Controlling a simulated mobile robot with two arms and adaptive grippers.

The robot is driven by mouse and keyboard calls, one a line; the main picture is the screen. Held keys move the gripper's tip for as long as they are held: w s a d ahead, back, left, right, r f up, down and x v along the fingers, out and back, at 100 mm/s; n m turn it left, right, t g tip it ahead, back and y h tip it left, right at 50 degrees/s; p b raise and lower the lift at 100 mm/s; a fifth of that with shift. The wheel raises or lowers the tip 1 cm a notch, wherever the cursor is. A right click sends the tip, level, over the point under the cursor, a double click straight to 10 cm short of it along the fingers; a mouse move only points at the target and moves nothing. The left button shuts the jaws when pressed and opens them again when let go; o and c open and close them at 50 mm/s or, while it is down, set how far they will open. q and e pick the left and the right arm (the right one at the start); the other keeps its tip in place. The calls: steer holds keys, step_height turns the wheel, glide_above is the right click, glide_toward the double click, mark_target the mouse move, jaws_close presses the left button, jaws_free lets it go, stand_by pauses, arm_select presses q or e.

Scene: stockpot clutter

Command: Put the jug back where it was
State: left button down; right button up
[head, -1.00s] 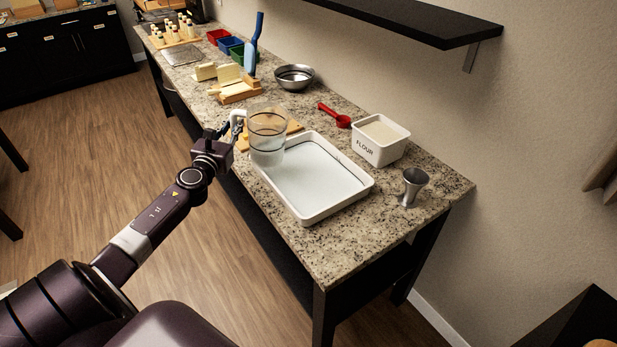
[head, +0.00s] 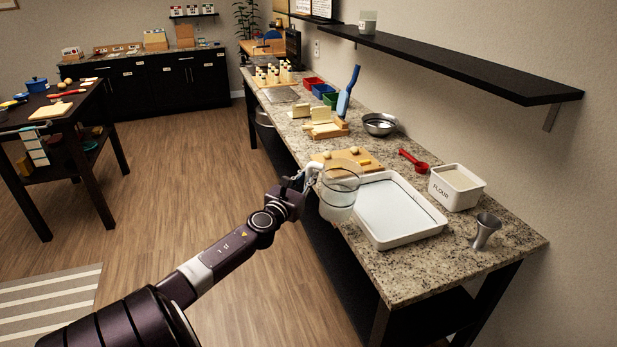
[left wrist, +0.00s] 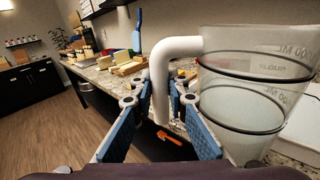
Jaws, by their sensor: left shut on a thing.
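The jug (head: 340,199) is clear, with dark rings and a white handle. My left gripper (head: 301,181) is shut on the handle and holds the jug upright at the counter's front edge, left of the white tray (head: 386,237). In the left wrist view, the blue fingers (left wrist: 160,125) sit on both sides of the white handle (left wrist: 161,75), and the jug body (left wrist: 245,100) fills the right side. The jug's lower part looks paler; I cannot tell whether it holds liquid. My right gripper is out of view.
On the granite counter (head: 430,268) stand a flour box (head: 456,187), a metal cup (head: 485,231), a red scoop (head: 413,161), a wooden board (head: 330,160) and a steel bowl (head: 379,124). A black wall shelf (head: 450,66) above holds a small container (head: 367,22). The floor left is open.

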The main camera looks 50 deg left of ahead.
arm_select(q)
steer(key=shift+s+d+r, duration=0.45)
steer(key=shift+s+d, duration=0.15)
steer(key=shift+s, duration=0.05)
steer(key=m+h, duration=0.1)
steer(key=h, duration=0.1)
glide_toward(333, 193)
steer(key=shift+t, duration=0.4)
steer(key=x, duration=0.4)
steer(key=shift+w+a+f, duration=0.15)
steer(key=shift+f, duration=0.25)
steer(key=s+d+m+h, duration=0.1)
steer(key=s+d, duration=0.4)
steer(key=d, duration=0.5)
steer(key=s+d+m+h, duration=0.1)
steer(key=s+d+h, duration=0.1)
steer(key=s+d, duration=0.4)
steer(key=s+d+r+m+h, duration=0.1)
steer(key=s+d, duration=0.4)
steer(key=d, duration=1)
steer(key=shift+s+d+m+t+h, duration=0.3)
steer(key=shift+s+d+t+h, duration=0.05)
steer(key=shift+s+t+h, duration=0.05)
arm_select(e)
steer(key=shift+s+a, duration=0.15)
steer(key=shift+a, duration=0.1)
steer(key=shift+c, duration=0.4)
